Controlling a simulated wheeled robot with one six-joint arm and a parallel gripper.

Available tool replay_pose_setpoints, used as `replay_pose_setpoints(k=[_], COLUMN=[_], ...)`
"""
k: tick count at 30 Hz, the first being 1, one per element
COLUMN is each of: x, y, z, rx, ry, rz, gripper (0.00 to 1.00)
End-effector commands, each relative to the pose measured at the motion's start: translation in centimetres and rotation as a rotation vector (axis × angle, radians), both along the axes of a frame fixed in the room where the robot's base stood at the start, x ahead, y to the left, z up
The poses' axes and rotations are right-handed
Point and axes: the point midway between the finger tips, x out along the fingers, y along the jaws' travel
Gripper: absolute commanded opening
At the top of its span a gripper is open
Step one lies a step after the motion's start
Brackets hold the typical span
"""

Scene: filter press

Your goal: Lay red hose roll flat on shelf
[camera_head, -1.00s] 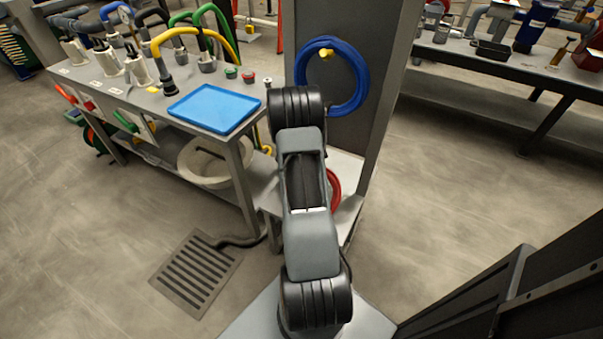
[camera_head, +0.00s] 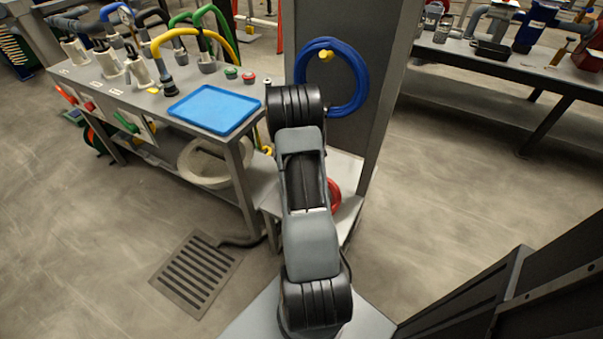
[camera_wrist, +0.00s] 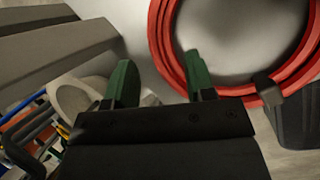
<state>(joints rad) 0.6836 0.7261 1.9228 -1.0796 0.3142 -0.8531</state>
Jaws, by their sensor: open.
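The red hose roll (camera_head: 334,196) shows in the head view as a small red patch beside my arm, low by the grey panel; my arm hides most of it. In the wrist view the red hose roll (camera_wrist: 168,42) is a large coil at upper right, with a dark clip on its lower right. My gripper (camera_wrist: 162,80) is open, with two green fingers. The left finger is outside the coil, and the right finger overlaps its lower left part. Contact cannot be told. In the head view the gripper is hidden. The pale shelf (camera_head: 347,172) is at the panel's foot.
A blue hose coil (camera_head: 361,92) hangs on a yellow peg on the grey panel. The bench at left holds a blue tray (camera_head: 214,109), with a white ring-shaped thing (camera_head: 185,165) on its lower shelf. A floor grate (camera_head: 195,272) lies in front.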

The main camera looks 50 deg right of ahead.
Motion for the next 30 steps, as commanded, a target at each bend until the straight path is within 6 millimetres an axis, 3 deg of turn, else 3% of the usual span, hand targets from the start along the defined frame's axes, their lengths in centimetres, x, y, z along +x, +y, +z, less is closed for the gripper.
replay_pose_setpoints(k=[9,15,22,30], x=[-0.4,-0.7,-0.9,-1.0], y=[2.6,4.1,5.0,5.3], z=[6.4,9.4,11.3,11.6], rx=[-0.003,-0.001,-0.001,-0.001], ry=[-0.002,-0.001,0.0,0.0], rz=[0.003,0.002,0.001,0.0], gripper=[0.5,0.5,0.5,0.5])
